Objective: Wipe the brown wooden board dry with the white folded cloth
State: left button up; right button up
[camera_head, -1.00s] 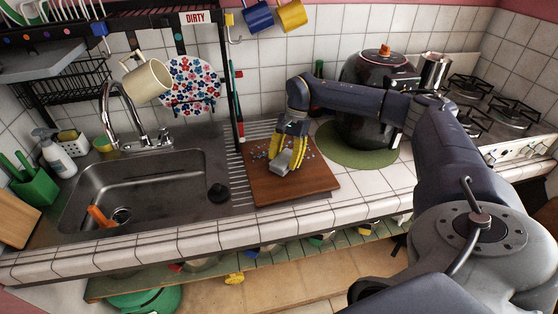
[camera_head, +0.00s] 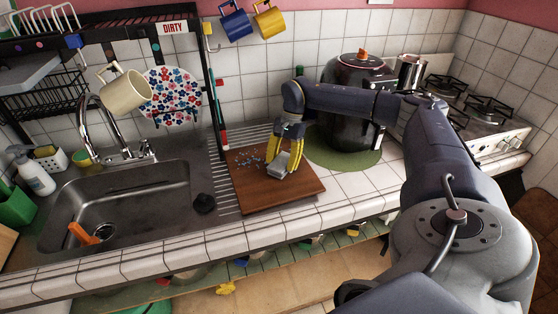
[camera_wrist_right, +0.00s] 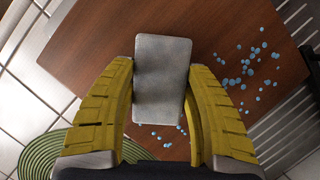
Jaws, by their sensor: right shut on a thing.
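The brown wooden board (camera_head: 258,193) lies on the counter right of the sink. Blue water drops (camera_head: 250,158) dot its back left part. The wrist view shows a larger cluster of drops (camera_wrist_right: 247,68) right of the cloth and a few near the right finger. My right gripper (camera_head: 285,162) is over the board's right half, its yellow fingers (camera_wrist_right: 158,100) shut on the folded cloth (camera_wrist_right: 162,75), a pale grey-white flat block that also shows in the head view (camera_head: 281,170). The cloth is at the board's surface; I cannot tell whether it touches. My left gripper is not in view.
A dark pot (camera_head: 350,110) stands on a green round mat (camera_head: 343,158) behind my right arm. A black rack post (camera_head: 213,100) rises behind the board's left side.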

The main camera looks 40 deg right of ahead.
aim_at(256, 170)
jog(key=shift+s+d, duration=0.4)
jog(key=shift+d, duration=0.6)
jog(key=shift+s+d, duration=0.4)
jog(key=shift+d, duration=0.6)
jog(key=shift+s+d, duration=0.4)
jog(key=shift+d, duration=0.6)
jog(key=shift+w+d, duration=0.25)
jog(key=shift+w, duration=0.45)
jog(key=shift+w+d, duration=0.25)
jog(key=shift+w, duration=0.4)
jog(key=shift+a, duration=0.1)
